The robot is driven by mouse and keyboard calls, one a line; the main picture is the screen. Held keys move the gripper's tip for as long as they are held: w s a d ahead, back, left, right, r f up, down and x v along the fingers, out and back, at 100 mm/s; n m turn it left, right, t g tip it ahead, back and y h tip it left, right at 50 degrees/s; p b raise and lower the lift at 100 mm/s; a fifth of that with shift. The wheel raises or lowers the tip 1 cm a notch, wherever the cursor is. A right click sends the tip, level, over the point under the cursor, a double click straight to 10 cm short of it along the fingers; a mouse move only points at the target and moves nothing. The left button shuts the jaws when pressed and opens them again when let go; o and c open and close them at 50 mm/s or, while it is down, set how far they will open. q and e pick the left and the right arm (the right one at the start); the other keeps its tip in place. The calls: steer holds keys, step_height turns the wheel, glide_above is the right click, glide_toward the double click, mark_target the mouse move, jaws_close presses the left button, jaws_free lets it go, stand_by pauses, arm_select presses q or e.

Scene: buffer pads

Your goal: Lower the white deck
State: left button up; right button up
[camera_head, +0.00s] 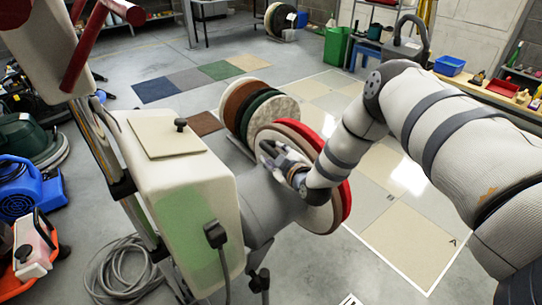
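A floor machine with a cream-white body (181,200) and a green front panel stands at centre left. A grey rounded housing (268,208) joins its right side. A round pad stack, beige-faced with a red layer (340,205), stands on edge against this housing, its faces turned sideways. My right gripper (270,153) is at the beige face of the stack, seemingly touching it. Its fingers are small and partly overlapped, so I cannot tell whether they are open or shut. My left gripper is not in view.
Upright brown, green and pale pads (262,112) stand just behind. A coiled grey hose (122,268) lies at front left, beside blue (32,190) and orange equipment. Floor tiles (408,240) at right are clear. A workbench (490,95) lines the back right.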

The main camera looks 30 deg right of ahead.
steer(key=shift+w, duration=0.35)
steer(key=shift+c, duration=0.4)
jaws_close()
steer(key=shift+d+f, duration=0.1)
steer(key=shift+f, duration=0.05)
